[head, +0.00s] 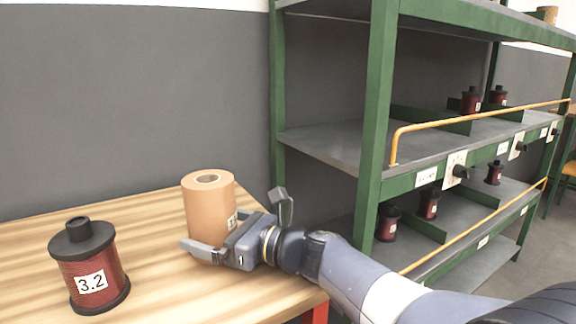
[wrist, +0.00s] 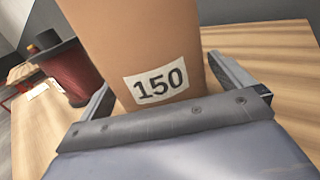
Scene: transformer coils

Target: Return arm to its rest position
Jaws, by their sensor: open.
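My gripper (head: 216,238) is at the wooden table, low beside an upright tan cylinder (head: 207,205) with a hole in its top. In the wrist view the cylinder (wrist: 140,40) carries a white label reading 150 and stands between my two open fingers (wrist: 163,92). I cannot tell whether either finger touches it. My arm (head: 345,268) reaches in from the lower right, in front of the shelf.
A red coil with black ends (head: 88,268), labelled 3.2, stands on the wooden table (head: 150,225) to the left; a coil also shows in the wrist view (wrist: 68,68). A green shelf (head: 376,120) with yellow rails and several red coils stands at right.

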